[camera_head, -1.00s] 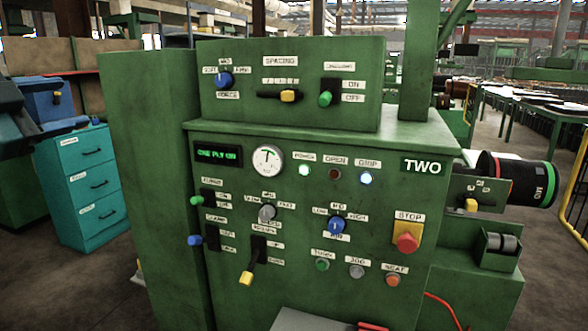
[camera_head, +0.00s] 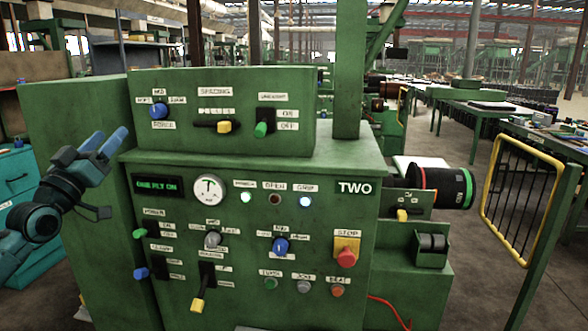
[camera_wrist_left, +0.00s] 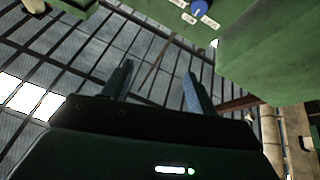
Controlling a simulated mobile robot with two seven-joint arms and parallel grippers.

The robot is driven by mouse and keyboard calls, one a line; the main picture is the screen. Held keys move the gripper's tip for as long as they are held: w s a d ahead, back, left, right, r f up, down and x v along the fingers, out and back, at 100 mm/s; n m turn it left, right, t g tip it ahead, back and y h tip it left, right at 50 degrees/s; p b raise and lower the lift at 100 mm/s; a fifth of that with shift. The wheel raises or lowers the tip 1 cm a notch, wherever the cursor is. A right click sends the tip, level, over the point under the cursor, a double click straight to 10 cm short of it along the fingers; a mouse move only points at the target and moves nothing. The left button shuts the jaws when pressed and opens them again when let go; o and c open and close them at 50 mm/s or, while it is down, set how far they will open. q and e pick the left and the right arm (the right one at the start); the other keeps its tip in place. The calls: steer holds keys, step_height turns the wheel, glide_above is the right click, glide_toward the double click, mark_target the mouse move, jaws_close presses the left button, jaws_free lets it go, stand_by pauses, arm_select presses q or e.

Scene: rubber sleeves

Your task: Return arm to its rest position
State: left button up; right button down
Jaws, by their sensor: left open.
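My left gripper (camera_head: 106,143) is at the left of the head view, in front of the left side of the green machine's panel. Its two blue fingers point up and to the right, apart, with nothing between them. In the left wrist view the open fingers (camera_wrist_left: 155,82) also show empty, with the roof behind them. The green machine (camera_head: 345,220), labelled TWO, has knobs, levers, a dial and a lit display reading ONE PLY ON. The gripper appears clear of its controls. My right gripper is not in these views.
A teal drawer cabinet (camera_head: 18,190) stands at the left, partly behind my left arm. A red stop button (camera_head: 346,257) and a black roller with a red ring (camera_head: 440,187) are at the machine's right. A yellow-framed barrier (camera_head: 512,190) stands farther right.

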arm_select(q)
steer(key=w+d+f+n+g+y+p, duration=0.15)
steer(key=w+d+f, duration=0.25)
steer(key=f, duration=0.4)
steer(key=w+d+f+n+g+y+p, duration=0.1)
steer(key=w+d+f+g+y, duration=0.1)
steer(key=w+d+f, duration=0.45)
steer(key=s+a+f+m+g+y, duration=0.25)
steer(key=s+f+m, duration=0.3)
steer(key=f, duration=0.55)
steer(key=s+d+f+m+g+h, duration=0.1)
steer(key=s+d+f+g+h, duration=0.1)
steer(key=s+d+f, duration=0.55)
steer(key=s+d+f+g+h, duration=0.2)
steer(key=s+d+f, duration=0.2)
steer(key=s+f, duration=0.55)
steer(key=s+d+f+g, duration=0.1)
steer(key=s+d, duration=0.3)
steer(key=s, duration=0.5)
steer(key=s+d+f+g+h, duration=0.1)
steer(key=s+d+f, duration=0.1)
steer(key=s, duration=0.8)
steer(key=shift+s+d+f+n+g, duration=0.3)
steer(key=shift+d+f+n, duration=0.1)
steer(key=shift+d, duration=0.5)
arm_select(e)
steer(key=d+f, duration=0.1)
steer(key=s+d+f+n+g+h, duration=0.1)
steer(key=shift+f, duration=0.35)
